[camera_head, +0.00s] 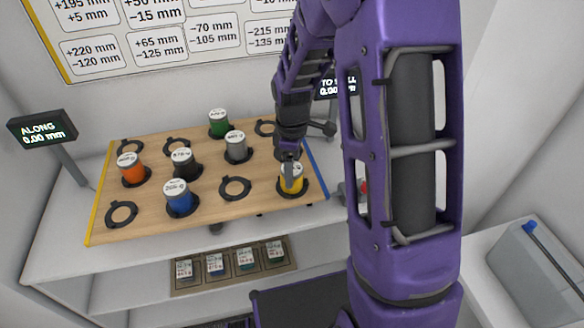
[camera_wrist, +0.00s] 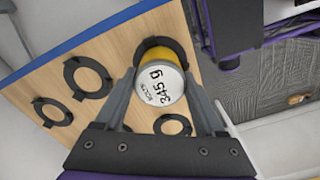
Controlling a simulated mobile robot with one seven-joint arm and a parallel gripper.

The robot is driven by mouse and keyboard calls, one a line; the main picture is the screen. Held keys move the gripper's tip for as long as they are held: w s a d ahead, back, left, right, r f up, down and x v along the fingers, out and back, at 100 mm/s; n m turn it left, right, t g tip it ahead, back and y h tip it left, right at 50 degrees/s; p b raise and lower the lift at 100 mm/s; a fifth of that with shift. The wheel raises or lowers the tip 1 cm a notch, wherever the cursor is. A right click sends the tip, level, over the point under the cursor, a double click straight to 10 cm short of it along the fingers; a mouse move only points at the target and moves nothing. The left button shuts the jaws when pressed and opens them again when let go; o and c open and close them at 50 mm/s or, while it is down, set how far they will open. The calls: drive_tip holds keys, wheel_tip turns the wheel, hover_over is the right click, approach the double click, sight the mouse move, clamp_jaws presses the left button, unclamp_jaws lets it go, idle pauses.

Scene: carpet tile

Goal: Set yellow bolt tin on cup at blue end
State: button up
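The yellow bolt tin (camera_head: 297,185) is at the front right of the wooden board, beside its blue edge strip (camera_head: 316,171). In the wrist view the tin (camera_wrist: 160,84) shows a white lid reading 345 g. The black cup (camera_head: 284,191) at the blue end is around or just below its base; the cup (camera_wrist: 149,43) shows behind the tin in the wrist view. I cannot tell whether the tin is fully seated. My gripper (camera_wrist: 160,76) points down with a finger on each side of the tin, apparently shut on it.
Empty cups include one at front centre (camera_head: 235,179).

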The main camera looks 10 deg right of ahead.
drive_tip(key=o, duration=0.4)
drive_tip(key=shift+o, duration=0.2)
wheel_tip(320, 180, up, 18)
drive_tip(key=p, duration=0.2)
drive_tip(key=shift+f+p, duration=0.25)
drive_tip(key=shift+p, duration=0.05)
